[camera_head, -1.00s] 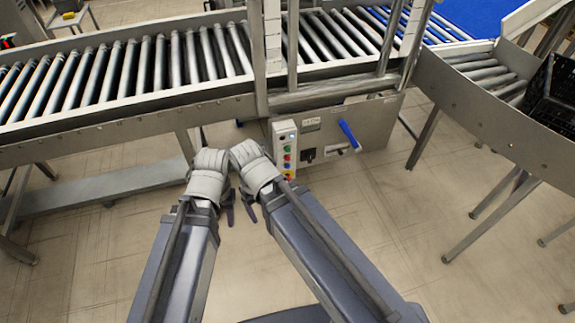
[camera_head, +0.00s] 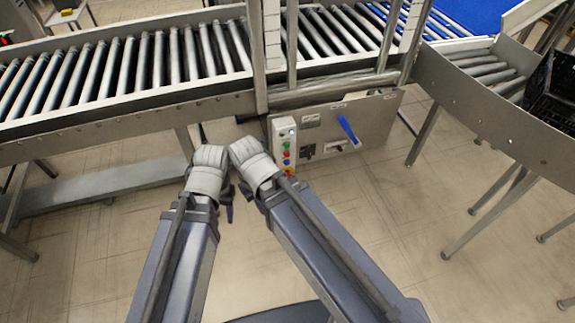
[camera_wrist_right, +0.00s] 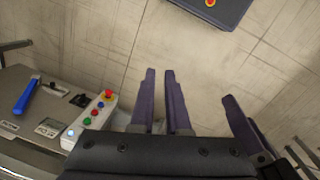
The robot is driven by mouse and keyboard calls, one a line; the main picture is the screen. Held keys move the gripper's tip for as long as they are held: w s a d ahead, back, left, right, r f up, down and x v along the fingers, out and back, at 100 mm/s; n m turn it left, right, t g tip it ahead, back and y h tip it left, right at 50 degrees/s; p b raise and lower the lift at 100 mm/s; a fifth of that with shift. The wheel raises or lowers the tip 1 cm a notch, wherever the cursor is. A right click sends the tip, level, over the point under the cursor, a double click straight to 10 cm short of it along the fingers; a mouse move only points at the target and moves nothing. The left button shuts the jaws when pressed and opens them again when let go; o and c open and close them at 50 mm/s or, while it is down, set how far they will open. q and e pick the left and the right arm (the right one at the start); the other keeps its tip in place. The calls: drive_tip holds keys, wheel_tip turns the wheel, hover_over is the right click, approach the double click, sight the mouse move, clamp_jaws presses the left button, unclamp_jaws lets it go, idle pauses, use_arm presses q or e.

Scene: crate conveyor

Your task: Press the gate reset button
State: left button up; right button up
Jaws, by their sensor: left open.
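A light grey control box (camera_head: 278,141) with a column of coloured buttons stands on the conveyor's side panel. A pale lit button (camera_head: 291,132) is at its top; green, red and other buttons sit below. No label shows which is the gate reset. The box also appears in the right wrist view (camera_wrist_right: 78,138) at left. My left gripper (camera_head: 229,211) points down, open and empty, left of the box. My right gripper (camera_wrist_right: 160,76) has its fingers slightly apart with floor between them. It is beside the box, not visibly touching a button. Another dark finger shows at right there.
The side panel (camera_head: 376,118) carries a blue handle (camera_head: 348,131) right of the box. A roller conveyor (camera_head: 130,70) runs behind. A curved roller section (camera_head: 455,95) with legs stands at right, with a black crate (camera_head: 545,105). The floor in front is clear.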

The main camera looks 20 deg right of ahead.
clamp_jaws()
idle(0.7)
